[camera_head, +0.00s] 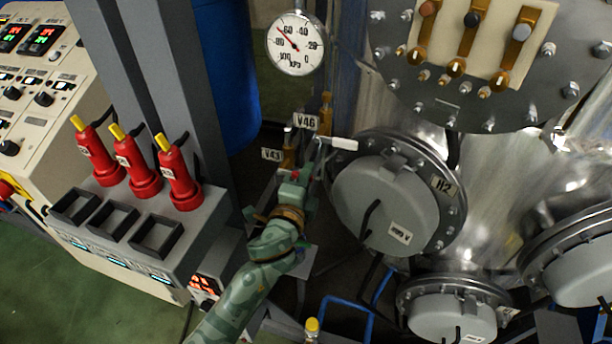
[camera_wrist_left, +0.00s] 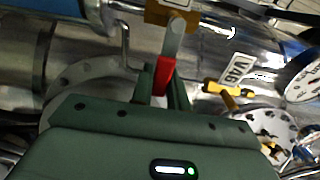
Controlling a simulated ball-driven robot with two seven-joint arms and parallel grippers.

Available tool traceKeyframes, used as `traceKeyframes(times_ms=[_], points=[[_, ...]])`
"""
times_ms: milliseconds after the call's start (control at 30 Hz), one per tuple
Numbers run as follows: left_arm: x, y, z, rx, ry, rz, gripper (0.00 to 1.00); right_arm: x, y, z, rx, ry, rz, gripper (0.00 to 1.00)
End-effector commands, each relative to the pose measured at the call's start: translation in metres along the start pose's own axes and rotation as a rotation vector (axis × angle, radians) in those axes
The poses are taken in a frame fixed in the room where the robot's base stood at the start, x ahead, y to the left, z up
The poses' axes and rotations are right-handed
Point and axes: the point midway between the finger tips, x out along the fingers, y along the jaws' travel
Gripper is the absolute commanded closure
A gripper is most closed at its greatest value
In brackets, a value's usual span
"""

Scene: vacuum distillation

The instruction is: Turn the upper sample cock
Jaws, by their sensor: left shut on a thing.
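My left gripper (camera_head: 312,165) reaches up between the steel vessel and the grey column in the head view. In the left wrist view its fingers (camera_wrist_left: 164,86) are shut on the red sleeve of a lever, which I take to be the upper sample cock's. The grey lever (camera_wrist_left: 174,42) rises from the red sleeve to a brass body (camera_wrist_left: 170,14) at the top edge. In the head view the gripper largely hides the held part. My right gripper is not in view.
A round flanged cover (camera_head: 385,205) stands close to the right of the gripper, with a pale bar (camera_head: 342,143) by its upper left edge. A dial gauge (camera_head: 295,43) is above. Three red bottle-like items (camera_head: 135,165) stand on a grey rack at the left.

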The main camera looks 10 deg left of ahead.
Motion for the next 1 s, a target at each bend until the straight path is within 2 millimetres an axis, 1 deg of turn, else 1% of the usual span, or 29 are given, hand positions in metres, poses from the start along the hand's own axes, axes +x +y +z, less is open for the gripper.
traceKeyframes(times_ms=[33,167,200,267,533,667,767,867,1000], points=[[-0.001,0.003,0.000,0.012,-0.001,0.006,1.00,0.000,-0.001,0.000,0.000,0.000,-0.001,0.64],[-0.001,0.004,0.000,0.013,-0.001,0.007,1.00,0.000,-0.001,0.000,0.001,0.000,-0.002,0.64],[-0.001,0.004,0.000,0.013,-0.001,0.007,0.78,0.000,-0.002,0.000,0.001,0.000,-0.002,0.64],[-0.001,0.004,0.000,0.012,-0.001,0.007,0.62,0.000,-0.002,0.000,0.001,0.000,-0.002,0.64],[-0.001,0.002,0.000,0.007,-0.001,0.004,0.62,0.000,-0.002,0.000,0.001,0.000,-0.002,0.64],[-0.009,0.002,0.001,0.007,-0.001,0.003,0.62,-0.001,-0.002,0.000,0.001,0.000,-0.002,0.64],[-0.027,0.002,0.000,0.006,-0.001,0.005,0.62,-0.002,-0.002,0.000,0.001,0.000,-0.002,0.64],[-0.053,0.003,0.000,0.006,0.000,0.006,0.62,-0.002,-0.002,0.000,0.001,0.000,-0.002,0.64],[-0.093,0.004,0.000,0.006,0.000,0.007,0.62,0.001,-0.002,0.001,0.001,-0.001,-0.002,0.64]])
